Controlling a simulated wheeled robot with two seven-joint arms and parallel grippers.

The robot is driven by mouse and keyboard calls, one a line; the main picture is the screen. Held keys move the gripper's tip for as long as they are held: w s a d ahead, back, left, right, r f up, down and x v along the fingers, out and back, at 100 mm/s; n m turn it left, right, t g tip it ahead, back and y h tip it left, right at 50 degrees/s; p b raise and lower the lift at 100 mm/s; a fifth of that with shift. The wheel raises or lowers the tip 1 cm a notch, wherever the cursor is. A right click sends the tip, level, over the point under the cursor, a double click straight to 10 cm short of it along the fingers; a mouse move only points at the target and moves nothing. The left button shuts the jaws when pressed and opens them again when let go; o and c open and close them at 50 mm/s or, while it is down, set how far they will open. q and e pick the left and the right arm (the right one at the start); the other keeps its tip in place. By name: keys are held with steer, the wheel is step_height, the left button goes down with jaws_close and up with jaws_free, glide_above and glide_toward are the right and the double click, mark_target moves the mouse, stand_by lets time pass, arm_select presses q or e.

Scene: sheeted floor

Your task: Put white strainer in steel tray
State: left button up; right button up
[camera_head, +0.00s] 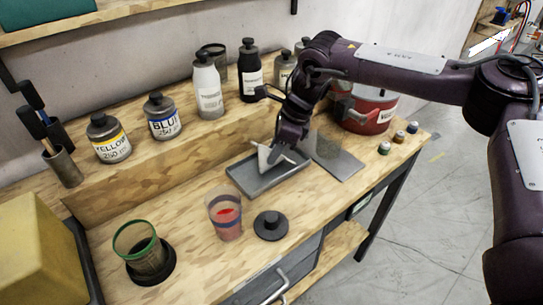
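The white strainer (264,158) is a small pale cone-like piece over the steel tray (242,187), a shallow grey rectangular tray on the wooden bench. My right gripper (277,157) reaches down from the upper right over the tray, with its fingers at the strainer. It looks shut on the strainer, with part of it hidden behind the fingers. I cannot tell whether the strainer touches the tray floor. My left gripper is not in view.
A flat grey plate (340,159) lies right of the tray, by a red pot (368,112). A clear cup with red contents (226,222) and a black disc (271,226) stand in front. Bottles line the raised back shelf. A green-rimmed jar (147,260) stands front left.

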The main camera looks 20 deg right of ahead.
steer(key=v, duration=1)
steer(key=shift+b, duration=0.45)
